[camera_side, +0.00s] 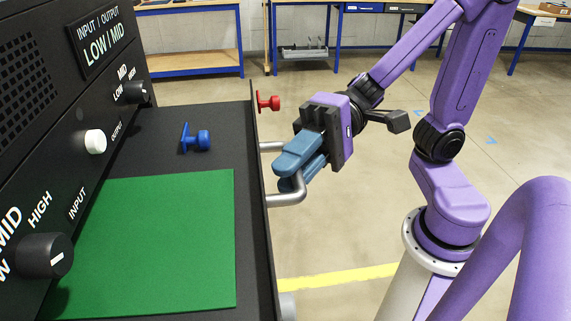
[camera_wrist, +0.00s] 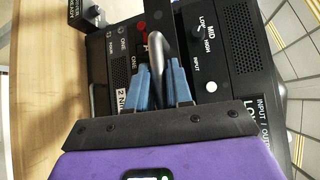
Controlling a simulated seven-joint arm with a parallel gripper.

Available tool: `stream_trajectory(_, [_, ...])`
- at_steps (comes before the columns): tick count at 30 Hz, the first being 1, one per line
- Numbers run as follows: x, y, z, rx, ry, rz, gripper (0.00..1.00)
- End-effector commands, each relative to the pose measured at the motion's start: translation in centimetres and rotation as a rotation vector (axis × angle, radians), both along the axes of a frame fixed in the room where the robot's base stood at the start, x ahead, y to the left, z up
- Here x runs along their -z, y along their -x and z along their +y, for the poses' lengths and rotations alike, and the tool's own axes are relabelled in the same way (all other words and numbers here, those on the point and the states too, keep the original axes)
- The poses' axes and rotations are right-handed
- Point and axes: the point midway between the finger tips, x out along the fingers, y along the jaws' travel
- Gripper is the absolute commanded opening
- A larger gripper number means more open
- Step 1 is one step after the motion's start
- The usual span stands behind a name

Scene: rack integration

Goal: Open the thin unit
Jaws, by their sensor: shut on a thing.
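The thin unit (camera_side: 262,225) shows as a black slab with a front edge running along its right side in the side view. A grey bar handle (camera_side: 290,196) sticks out from that front edge. My gripper (camera_side: 290,172) has blue fingers and is shut on the handle. In the wrist view the handle (camera_wrist: 157,50) runs between the two blue fingers (camera_wrist: 160,88). A red knob (camera_side: 268,102) sits on the front edge beyond the handle. The grip area is partly hidden by the fingers in the side view.
A green mat (camera_side: 150,240) and a blue knob-like piece (camera_side: 196,138) lie on the black surface. A black panel (camera_side: 50,130) with knobs stands at the left. Blue-legged workbenches (camera_side: 190,60) are in the background. The floor around my arm is clear.

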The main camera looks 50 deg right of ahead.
Motion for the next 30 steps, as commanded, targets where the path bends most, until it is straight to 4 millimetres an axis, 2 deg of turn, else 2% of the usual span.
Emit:
stream_trajectory(6, [0.0,-0.3,-0.1,0.01,0.001,0.002,0.0])
stream_trajectory(7, [0.0,-0.3,-0.1,0.01,0.001,0.002,0.3])
stream_trajectory(8, [0.0,-0.3,-0.1,0.01,0.001,0.002,0.39])
stream_trajectory(20, [-0.1,-0.2,-0.4,0.006,0.0,-0.001,0.39])
stream_trajectory(30, [-0.6,-0.4,-4.2,0.013,-0.001,-0.001,0.39])
